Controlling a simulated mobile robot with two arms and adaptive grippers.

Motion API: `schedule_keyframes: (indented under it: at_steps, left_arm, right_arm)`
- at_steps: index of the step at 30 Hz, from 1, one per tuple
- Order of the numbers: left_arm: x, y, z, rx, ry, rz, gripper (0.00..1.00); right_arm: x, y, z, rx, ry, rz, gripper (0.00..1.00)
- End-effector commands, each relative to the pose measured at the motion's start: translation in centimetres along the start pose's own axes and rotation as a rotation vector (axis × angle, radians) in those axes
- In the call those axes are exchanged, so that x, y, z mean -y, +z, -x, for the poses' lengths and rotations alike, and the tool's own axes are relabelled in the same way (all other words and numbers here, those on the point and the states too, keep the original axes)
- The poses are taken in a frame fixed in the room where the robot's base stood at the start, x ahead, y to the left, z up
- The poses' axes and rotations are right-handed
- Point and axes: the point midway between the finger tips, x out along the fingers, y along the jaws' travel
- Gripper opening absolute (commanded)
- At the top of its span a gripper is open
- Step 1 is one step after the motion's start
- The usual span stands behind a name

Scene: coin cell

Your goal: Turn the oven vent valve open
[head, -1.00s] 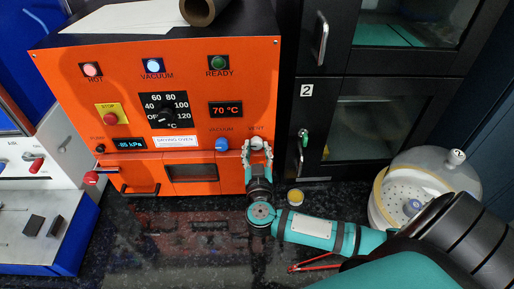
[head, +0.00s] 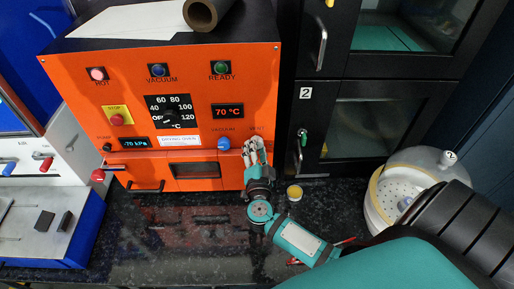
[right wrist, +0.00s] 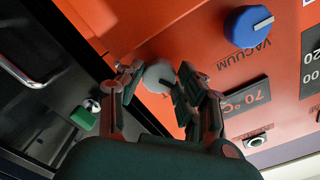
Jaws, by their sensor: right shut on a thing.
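The orange drying oven (head: 75,75) stands at the left with its front towards me. Its vent valve is a pale grey knob (right wrist: 157,75) on the right side of the panel, under the VENT label. My right gripper (head: 254,150) is at this knob and hides most of it in the head view. In the right wrist view the gripper (right wrist: 155,88) has one finger on each side of the knob, shut on it. The blue vacuum knob (head: 223,143) is just left of the vent and also shows in the right wrist view (right wrist: 248,27). My left gripper is not in view.
The pressure display (head: 135,143) reads -70 kPa and the temperature display (head: 228,111) 70 °C. A black cabinet (head: 345,110) stands close on the right. A small yellowish jar (head: 294,193) and a clear-domed vessel (head: 425,180) are on the dark counter (head: 170,245).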

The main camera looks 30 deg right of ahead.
Motion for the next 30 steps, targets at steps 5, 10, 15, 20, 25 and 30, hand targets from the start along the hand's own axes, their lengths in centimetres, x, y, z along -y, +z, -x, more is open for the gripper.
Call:
schedule_keyframes:
  at_steps: [5,10,15,20,25,30]
  left_arm:
    - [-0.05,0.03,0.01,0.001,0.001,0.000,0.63]
    - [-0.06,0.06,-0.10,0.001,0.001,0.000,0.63]
    - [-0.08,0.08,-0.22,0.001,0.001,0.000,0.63]
    - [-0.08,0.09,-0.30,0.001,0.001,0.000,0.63]
    - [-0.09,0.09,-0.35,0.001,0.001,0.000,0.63]
    - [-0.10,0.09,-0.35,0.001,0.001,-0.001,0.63]
  right_arm:
    - [-0.13,0.14,0.10,0.002,0.004,-0.164,0.04]
    - [-0.11,0.10,0.08,0.000,0.004,-0.302,0.04]
    - [-0.08,0.09,0.07,0.000,0.004,-0.410,0.04]
    - [-0.04,0.08,0.08,0.001,0.003,-0.478,0.04]
    - [-0.03,0.05,0.07,0.000,0.003,-0.519,0.04]
    - [-0.02,0.05,0.06,0.001,0.003,-0.535,0.04]
